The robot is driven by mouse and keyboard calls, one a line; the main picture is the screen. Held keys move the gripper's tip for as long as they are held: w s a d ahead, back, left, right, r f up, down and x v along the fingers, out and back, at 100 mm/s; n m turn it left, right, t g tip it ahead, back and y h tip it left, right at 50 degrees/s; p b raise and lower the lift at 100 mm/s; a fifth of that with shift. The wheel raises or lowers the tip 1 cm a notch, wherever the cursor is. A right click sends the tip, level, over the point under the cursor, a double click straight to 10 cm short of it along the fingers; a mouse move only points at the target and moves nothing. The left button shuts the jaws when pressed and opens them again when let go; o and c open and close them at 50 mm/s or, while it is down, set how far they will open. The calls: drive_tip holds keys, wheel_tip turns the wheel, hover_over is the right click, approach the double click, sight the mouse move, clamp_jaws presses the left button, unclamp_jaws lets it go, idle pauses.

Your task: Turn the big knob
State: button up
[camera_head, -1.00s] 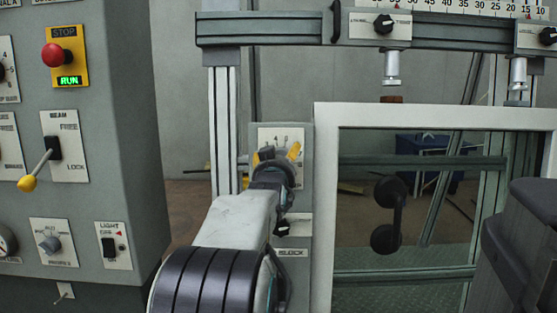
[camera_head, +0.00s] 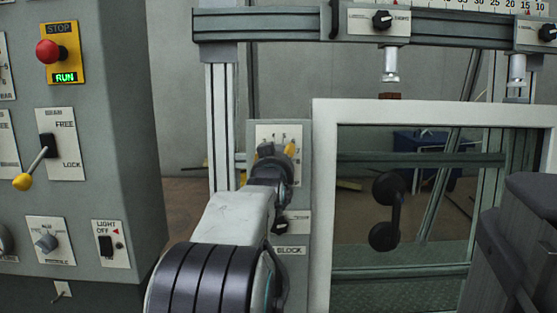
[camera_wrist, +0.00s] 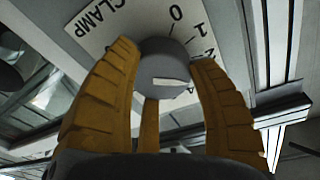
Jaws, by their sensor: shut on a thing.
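The big knob (camera_wrist: 163,62) is a grey round knob with a pale mark on its face. In the wrist view it sits on a white plate (camera_wrist: 108,22) lettered CLAMP, with the numbers 0, 1 and 2 beside it. My gripper (camera_wrist: 165,58) has its yellow ridged fingers around the knob and is shut on it. In the head view my gripper (camera_head: 275,152) is at the same plate (camera_head: 279,131) on the grey post left of the white-framed window. There my gripper hides the knob.
A small black knob with a BLOCK label (camera_head: 289,250) is just below my gripper. The white window frame (camera_head: 322,200) stands close on the right. A grey console (camera_head: 105,190) with a red stop button (camera_head: 48,51) and a yellow-tipped lever (camera_head: 23,182) is at the left.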

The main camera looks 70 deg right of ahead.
drive_tip(key=shift+m, duration=1.3)
drive_tip(key=shift+c, duration=0.4)
drive_tip(key=o, duration=1.2)
drive_tip(key=shift+v, duration=5.95)
drive_tip(key=shift+o, duration=0.2)
drive_tip(key=shift+r, duration=0.15)
